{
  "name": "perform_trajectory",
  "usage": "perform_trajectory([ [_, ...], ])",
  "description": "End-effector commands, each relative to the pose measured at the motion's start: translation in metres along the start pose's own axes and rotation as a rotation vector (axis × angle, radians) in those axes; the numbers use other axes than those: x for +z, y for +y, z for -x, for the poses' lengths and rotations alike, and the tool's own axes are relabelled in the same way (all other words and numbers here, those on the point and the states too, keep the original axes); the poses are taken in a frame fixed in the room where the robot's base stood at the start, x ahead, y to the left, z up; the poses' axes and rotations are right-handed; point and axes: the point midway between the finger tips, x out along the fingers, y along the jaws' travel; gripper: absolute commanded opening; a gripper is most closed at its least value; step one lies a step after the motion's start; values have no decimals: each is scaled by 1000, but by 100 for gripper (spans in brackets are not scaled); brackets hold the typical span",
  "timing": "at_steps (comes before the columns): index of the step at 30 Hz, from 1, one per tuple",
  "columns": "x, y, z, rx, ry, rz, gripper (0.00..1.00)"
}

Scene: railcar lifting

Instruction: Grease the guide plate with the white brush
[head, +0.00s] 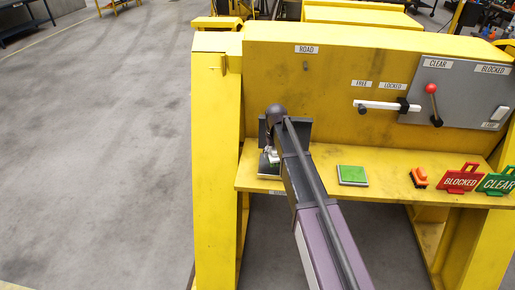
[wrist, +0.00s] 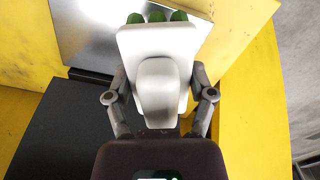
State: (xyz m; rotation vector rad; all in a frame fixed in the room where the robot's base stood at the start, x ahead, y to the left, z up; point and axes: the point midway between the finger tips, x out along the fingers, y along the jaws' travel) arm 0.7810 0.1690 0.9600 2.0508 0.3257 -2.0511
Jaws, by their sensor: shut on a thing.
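My gripper (wrist: 160,98) is shut on the white brush (wrist: 158,50), with one finger on each side of its pale body. The brush's green bristle tips (wrist: 156,17) point to the top of the wrist view. A shiny metal plate (wrist: 95,35), which looks like the guide plate, lies beyond and left of the brush. The bristles overlap its right part in the picture; I cannot tell whether they touch it. In the head view my arm mostly hides the gripper, brush and plate beside the yellow upright panel (head: 340,68).
The yellow shelf (head: 320,172) holds a green pad (head: 352,175), an orange item (head: 419,178), a red BLOCKED sign (head: 461,178) and a green CLEAR sign (head: 497,181). A red-knobbed lever (head: 433,100) and a white handle (head: 385,106) stick out above. Open floor (head: 100,150) lies left.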

Motion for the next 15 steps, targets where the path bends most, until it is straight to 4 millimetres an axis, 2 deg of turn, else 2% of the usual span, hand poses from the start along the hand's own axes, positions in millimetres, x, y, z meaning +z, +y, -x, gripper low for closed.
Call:
perform_trajectory([
  [15,0,5,1,0,0,23,33],
])
